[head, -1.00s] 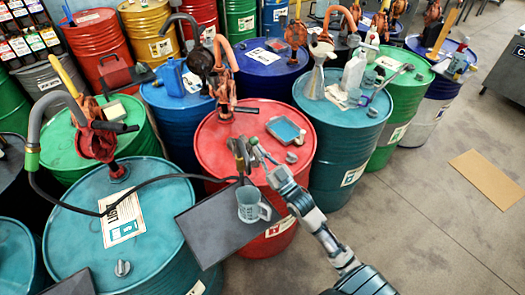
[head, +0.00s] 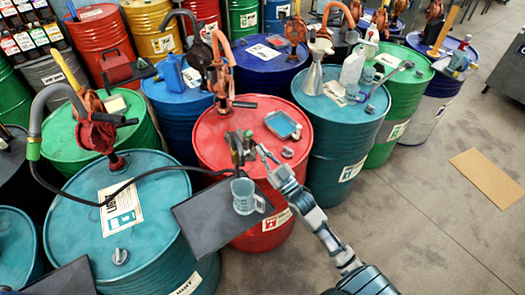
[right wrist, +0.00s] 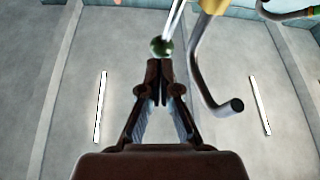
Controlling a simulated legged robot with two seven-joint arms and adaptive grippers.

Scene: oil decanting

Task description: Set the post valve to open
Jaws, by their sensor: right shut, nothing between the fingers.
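The post valve (head: 238,147) stands at the front edge of the red drum, behind a grey mug-like jug (head: 244,196). My right gripper (head: 261,151) is just to the right of the valve post, shut and empty. In the right wrist view my right gripper (right wrist: 160,72) has its fingertips together. A green ball knob (right wrist: 162,46) on a metal rod shows just beyond the tips; whether they touch it I cannot tell. A bent metal spout (right wrist: 212,88) hangs to the right of the fingers. The valve's exact setting is too small to tell. My left gripper is not in view.
The jug stands on a dark tray (head: 205,225) in front of the red drum (head: 208,132). A black hose (head: 150,176) runs from the pump on the front teal drum (head: 75,228) toward the post.

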